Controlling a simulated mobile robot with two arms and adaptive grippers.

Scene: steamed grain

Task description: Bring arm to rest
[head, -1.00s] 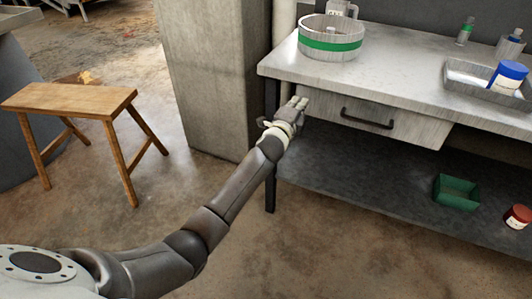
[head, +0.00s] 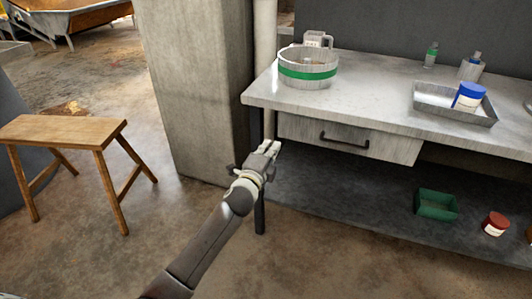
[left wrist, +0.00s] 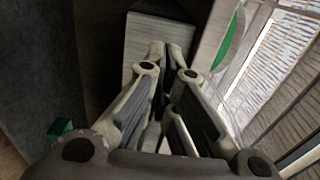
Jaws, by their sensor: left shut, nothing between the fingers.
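My left gripper (head: 268,152) is in front of the left end of the workbench, beside the drawer and below the tabletop. It is shut and empty. In the left wrist view its fingers (left wrist: 172,60) come together at the tips, with the drawer front beyond them. My left arm reaches up to it from the bottom of the head view. My right gripper is not in view.
A drawer (head: 375,143) is under the top. A green bin (head: 437,206) and red jar (head: 495,224) are on the lower shelf. A wooden stool (head: 70,132) stands left.

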